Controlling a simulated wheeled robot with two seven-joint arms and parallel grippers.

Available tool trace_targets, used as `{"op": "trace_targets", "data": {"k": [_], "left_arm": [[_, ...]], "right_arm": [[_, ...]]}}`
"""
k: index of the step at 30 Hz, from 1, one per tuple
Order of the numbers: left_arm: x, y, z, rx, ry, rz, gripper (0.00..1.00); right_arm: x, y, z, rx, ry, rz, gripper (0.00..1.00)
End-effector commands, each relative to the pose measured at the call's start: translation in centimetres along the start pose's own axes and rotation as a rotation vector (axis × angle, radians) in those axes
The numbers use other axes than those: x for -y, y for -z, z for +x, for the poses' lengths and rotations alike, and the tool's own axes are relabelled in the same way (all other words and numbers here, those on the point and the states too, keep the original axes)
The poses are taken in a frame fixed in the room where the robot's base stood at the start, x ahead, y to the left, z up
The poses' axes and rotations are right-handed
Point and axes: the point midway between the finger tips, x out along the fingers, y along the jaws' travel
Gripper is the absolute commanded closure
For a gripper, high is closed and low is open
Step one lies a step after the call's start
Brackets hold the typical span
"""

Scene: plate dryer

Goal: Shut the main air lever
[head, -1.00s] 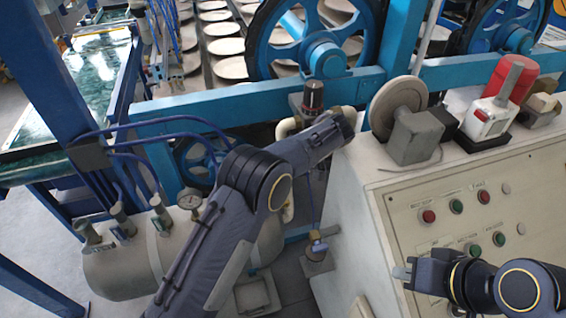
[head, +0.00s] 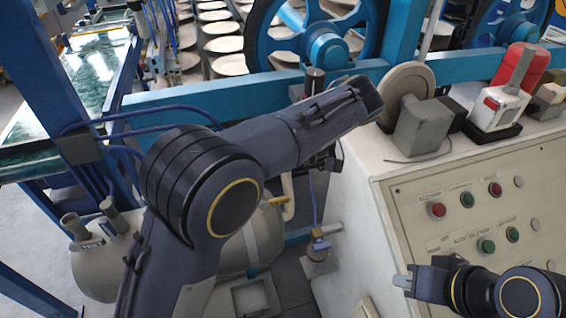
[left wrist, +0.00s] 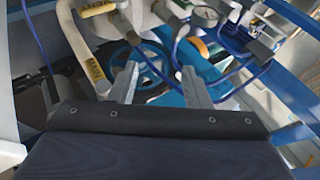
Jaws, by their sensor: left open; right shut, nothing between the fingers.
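A yellow lever-like piece with dark lettering (left wrist: 95,68) lies along a cream pipe in the left wrist view, left of my fingers. A second yellow piece (left wrist: 97,9) is on a pipe higher up; I cannot read for sure which one is the main air lever. In the head view a small yellow piece (head: 279,201) shows on the cream pipe beside the tank. My left gripper (left wrist: 163,85) is open and empty, its fingers apart from the yellow pieces. In the head view my left arm hides most of it. My right gripper (head: 404,281) is shut and empty before the control panel.
The cream control cabinet (head: 375,235) with buttons stands at right. An air tank (head: 98,270) with blue hoses is at lower left. Blue machine beams (head: 230,97) cross behind my left arm. A gauge (left wrist: 205,15) shows in the wrist view.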

Motion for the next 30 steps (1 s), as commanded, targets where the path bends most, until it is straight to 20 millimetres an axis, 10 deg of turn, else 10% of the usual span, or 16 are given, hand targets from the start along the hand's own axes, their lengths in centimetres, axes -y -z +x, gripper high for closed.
{"op": "trace_targets", "data": {"k": [24, 30], "left_arm": [[1.6, -2.4, -1.4, 0.006, -0.005, 0.001, 0.56], [6.1, -2.6, 2.2, 0.121, -0.146, 0.041, 0.56]], "right_arm": [[-0.3, -0.4, 0.8, -0.001, 0.0, 0.0, 1.0], [-0.3, -0.4, 0.8, -0.001, 0.0, 0.0, 1.0]]}}
